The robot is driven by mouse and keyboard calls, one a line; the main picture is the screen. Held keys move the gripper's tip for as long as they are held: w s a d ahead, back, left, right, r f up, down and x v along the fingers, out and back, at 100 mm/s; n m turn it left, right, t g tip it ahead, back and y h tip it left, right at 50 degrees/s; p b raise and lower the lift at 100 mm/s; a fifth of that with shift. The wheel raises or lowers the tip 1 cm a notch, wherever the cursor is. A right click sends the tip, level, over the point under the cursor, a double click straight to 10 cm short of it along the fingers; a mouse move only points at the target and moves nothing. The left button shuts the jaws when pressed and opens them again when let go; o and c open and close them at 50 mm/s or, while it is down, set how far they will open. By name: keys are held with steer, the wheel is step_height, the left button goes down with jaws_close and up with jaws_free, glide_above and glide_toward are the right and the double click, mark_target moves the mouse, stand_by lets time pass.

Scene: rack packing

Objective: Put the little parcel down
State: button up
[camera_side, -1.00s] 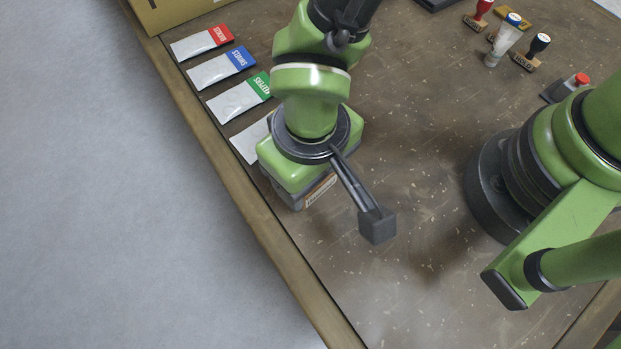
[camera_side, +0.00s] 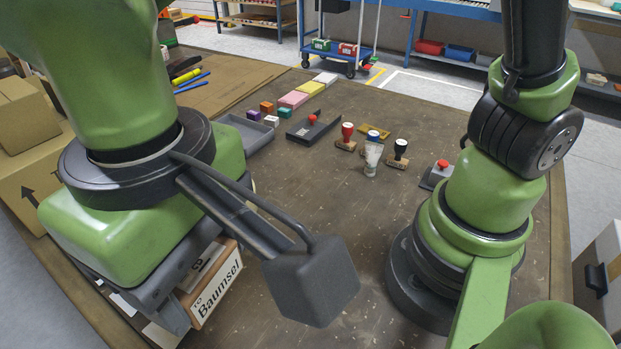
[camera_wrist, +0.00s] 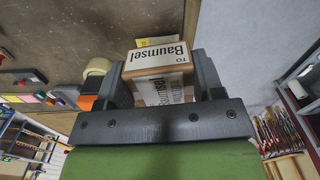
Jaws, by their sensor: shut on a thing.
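The little parcel is a small brown box with a white label reading "Baumsel" (camera_side: 216,292). In the side view it sits under my gripper (camera_side: 180,300), near the table's left edge. Grey fingers partly cover it, and I cannot tell whether its bottom touches the table. In the wrist view, the parcel (camera_wrist: 158,58) is between the two fingers of my gripper (camera_wrist: 158,85), which is shut on it.
Part of a pale packet (camera_side: 124,305) shows beside the fingers. Cardboard boxes (camera_side: 30,165) stand at the left. The table middle (camera_side: 320,200) is mostly clear.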

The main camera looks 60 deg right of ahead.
steer(key=w+d+m, duration=0.5)
steer(key=w+d, duration=0.1)
steer(key=w, duration=0.1)
steer(key=m, duration=1.5)
glide_above(309, 180)
step_height(309, 180, down, 16)
steer(key=shift+s+f, duration=0.1)
steer(key=shift+f, duration=2.2)
steer(key=shift+f, duration=0.15)
steer(key=o, duration=0.9)
steer(key=shift+o, duration=0.2)
